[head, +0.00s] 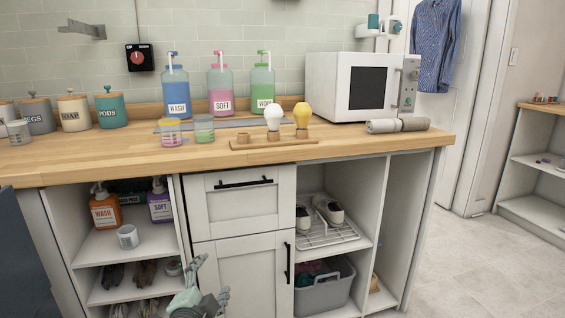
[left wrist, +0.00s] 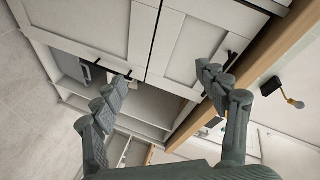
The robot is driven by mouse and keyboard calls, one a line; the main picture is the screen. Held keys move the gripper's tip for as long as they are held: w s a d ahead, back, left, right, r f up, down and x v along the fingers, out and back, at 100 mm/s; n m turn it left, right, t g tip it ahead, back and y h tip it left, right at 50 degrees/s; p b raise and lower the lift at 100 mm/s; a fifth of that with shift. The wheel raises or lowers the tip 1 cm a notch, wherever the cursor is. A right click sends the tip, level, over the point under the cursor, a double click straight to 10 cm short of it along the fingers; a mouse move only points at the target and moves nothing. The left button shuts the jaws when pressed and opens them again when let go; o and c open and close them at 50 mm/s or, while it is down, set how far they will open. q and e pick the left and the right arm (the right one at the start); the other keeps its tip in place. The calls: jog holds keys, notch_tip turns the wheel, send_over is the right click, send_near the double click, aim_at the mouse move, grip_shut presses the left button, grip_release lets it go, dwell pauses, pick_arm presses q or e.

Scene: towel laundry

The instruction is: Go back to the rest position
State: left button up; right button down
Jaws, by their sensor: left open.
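My left gripper (head: 211,276) shows at the bottom of the head view, in front of the lower cabinet. It is open, with nothing between its fingers. In the left wrist view the two grey fingers of this gripper (left wrist: 162,75) are spread apart, with white cabinet fronts and an open shelf space beyond them. My right gripper is in neither view.
The wooden counter (head: 330,150) holds bottles, canisters, a bulb stand and a white microwave (head: 345,85). Below are open shelves, a drawer with a black handle (head: 243,182) and a grey basket (head: 325,291). Open floor (head: 475,260) lies to the right.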

pick_arm(q)
jog(key=s+a+f+n+g+y, duration=0.1)
jog(key=s+a+f+n+g, duration=0.2)
jog(key=s+f, duration=0.4)
jog(key=s+a+f+n+g+y, duration=0.1)
jog(key=s+a+f+n+g, duration=0.25)
jog(key=s+f, duration=0.35)
jog(key=s+a+f+n+g, duration=0.2)
jog(key=s+f, duration=0.3)
jog(key=s, duration=0.3)
jog(key=s+a+f+n+g, duration=0.2)
jog(key=s+f, duration=0.3)
jog(key=s, duration=0.3)
jog(key=shift+s+f+g, duration=0.25)
jog(key=shift+f+g, duration=0.15)
jog(key=shift+g, duration=0.25)
